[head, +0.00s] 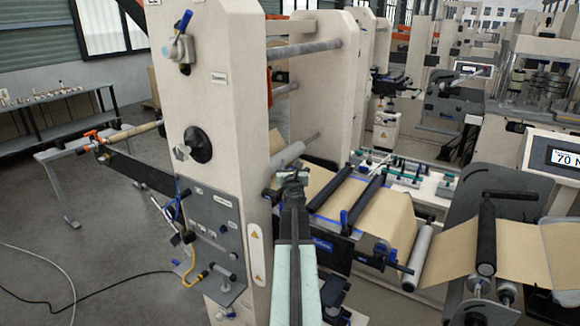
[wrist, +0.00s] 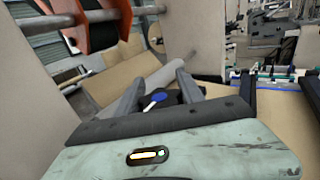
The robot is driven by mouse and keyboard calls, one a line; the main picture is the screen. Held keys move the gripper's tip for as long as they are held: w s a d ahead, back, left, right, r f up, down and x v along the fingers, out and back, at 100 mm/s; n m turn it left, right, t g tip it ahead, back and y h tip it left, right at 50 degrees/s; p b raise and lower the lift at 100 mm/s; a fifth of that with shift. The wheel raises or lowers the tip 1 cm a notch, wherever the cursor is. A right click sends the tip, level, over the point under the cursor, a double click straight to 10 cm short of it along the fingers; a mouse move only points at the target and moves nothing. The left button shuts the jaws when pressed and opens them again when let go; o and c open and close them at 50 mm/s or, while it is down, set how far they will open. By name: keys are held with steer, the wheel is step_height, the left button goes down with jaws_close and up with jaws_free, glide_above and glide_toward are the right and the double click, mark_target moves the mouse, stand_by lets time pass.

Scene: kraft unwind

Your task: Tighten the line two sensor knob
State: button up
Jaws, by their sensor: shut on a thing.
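My gripper (head: 292,176) reaches out beside the right face of the tall beige machine frame, in front of the kraft web. In the wrist view its two dark fingers (wrist: 160,80) stand on either side of a small black knob with a blue lever (wrist: 154,101), and they are shut on it. I take this as the sensor knob; no label for it is readable. In the head view the gripper hides the knob. How far the knob is turned cannot be told.
The beige frame (head: 218,120) rises close on the left of my arm. Dark rollers (head: 367,198) and the brown kraft web (head: 385,220) lie close on the right. A display (head: 552,157) stands at far right. The grey floor at left is open, with a cable across it.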

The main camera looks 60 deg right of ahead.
stand_by(0.4)
steer(key=o, duration=1.1)
steer(key=shift+a+r, duration=0.1)
steer(key=v, duration=0.7)
steer(key=shift+s+a, duration=0.2)
steer(key=shift+a, duration=0.1)
